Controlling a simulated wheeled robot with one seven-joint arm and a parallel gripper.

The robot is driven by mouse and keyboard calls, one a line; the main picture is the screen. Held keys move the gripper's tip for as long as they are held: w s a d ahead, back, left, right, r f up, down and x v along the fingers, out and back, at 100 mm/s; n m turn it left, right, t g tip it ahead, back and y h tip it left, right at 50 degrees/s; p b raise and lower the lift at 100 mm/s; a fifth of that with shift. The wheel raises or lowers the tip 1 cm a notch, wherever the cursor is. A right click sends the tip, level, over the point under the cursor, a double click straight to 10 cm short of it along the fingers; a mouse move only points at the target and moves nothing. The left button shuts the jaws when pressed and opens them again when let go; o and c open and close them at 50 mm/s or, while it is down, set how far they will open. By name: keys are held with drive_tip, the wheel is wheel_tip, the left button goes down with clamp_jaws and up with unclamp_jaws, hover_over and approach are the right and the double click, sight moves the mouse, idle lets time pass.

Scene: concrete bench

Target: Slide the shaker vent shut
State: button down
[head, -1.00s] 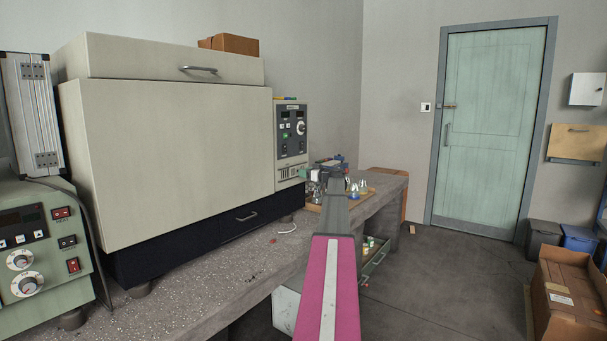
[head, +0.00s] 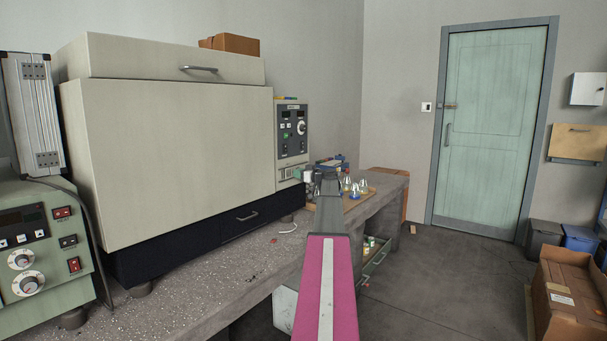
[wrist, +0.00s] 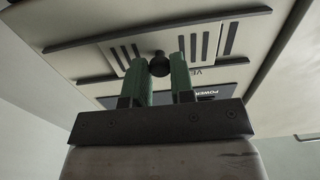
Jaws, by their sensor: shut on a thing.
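The shaker (head: 180,165) is the large cream cabinet on the bench, with its control panel (head: 291,130) at the right end. In the wrist view, the vent (wrist: 160,50) is a light plate with dark slots on both sides of a round black knob (wrist: 160,67). My gripper (wrist: 159,61) has its green fingers on either side of this knob and is shut on it. Dark slots show left and right of the fingers; the part behind them is hidden. In the head view, my arm hides much of the gripper, and the vent is small below the panel.
A tray with flasks (head: 355,190) stands on the bench just beyond my arm. A green instrument (head: 40,255) stands at the near left. Open floor (head: 430,280) lies right of the bench, with a cardboard box (head: 570,295) at the far right.

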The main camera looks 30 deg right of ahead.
sight(288, 174)
drive_tip(key=a, duration=0.1)
drive_tip(key=s+a, duration=0.1)
drive_tip(key=a, duration=0.1)
drive_tip(key=shift+s+a, duration=0.2)
drive_tip(key=c, duration=1)
unclamp_jaws()
drive_tip(key=shift+a, duration=0.1)
drive_tip(key=v, duration=1.1)
drive_tip(key=shift+f, duration=0.1)
